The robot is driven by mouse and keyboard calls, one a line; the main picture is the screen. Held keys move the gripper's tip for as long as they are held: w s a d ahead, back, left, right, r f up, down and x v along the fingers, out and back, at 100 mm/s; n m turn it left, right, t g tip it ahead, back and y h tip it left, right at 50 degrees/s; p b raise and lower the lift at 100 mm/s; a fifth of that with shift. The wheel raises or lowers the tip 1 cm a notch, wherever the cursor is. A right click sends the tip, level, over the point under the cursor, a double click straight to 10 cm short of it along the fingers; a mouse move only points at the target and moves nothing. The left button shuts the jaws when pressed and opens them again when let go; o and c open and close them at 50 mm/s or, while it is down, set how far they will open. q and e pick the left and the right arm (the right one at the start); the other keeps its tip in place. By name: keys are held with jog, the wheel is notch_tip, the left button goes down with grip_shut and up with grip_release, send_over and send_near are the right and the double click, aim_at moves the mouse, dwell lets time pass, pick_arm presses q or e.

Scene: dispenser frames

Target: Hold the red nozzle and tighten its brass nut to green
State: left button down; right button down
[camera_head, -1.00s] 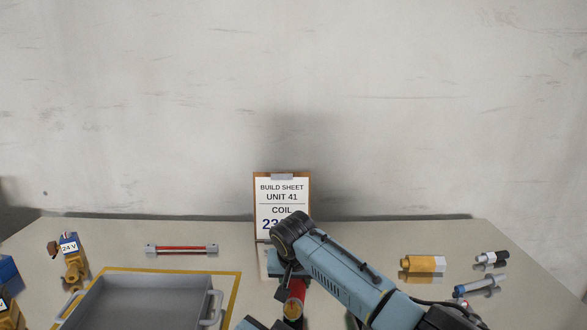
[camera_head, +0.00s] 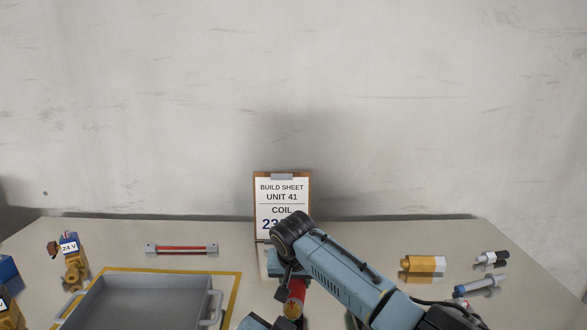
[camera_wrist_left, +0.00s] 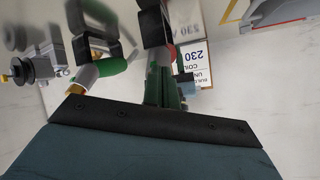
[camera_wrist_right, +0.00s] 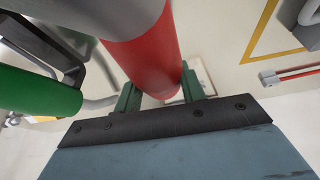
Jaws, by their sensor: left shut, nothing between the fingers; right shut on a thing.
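The red nozzle (camera_head: 297,289) stands at the front middle in the head view, with an amber-brown part (camera_head: 292,311) at its lower end. In the right wrist view the red nozzle (camera_wrist_right: 150,55) passes between the green fingers of my right gripper (camera_wrist_right: 160,92), which is shut on it. My left gripper (camera_wrist_left: 165,84) is shut and empty, with its fingertips close to a red part (camera_wrist_left: 170,56) of the nozzle; I cannot tell whether they touch. The brass nut and any green mark on it are not clearly visible.
A green nozzle (camera_wrist_right: 38,92) is beside the red one; it also shows in the left wrist view (camera_wrist_left: 112,66). A grey tray (camera_head: 150,290) stands at left. A brass fitting (camera_head: 423,263) lies at right. A clipboard (camera_head: 283,200) stands behind my right arm.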

pick_arm(q)
jog(key=shift+w+d+r, duration=0.2)
jog(key=shift+w+r, duration=0.15)
jog(key=shift+r, duration=0.05)
dwell(0.4)
jog(key=shift+w+a+r, duration=0.1)
jog(key=shift+a+r, duration=0.05)
jog(key=shift+r, duration=0.05)
dwell(0.4)
jog(key=d+v, duration=0.1)
jog(key=v, duration=0.5)
jog(key=shift+a, duration=0.35)
jog(key=shift+r, duration=0.15)
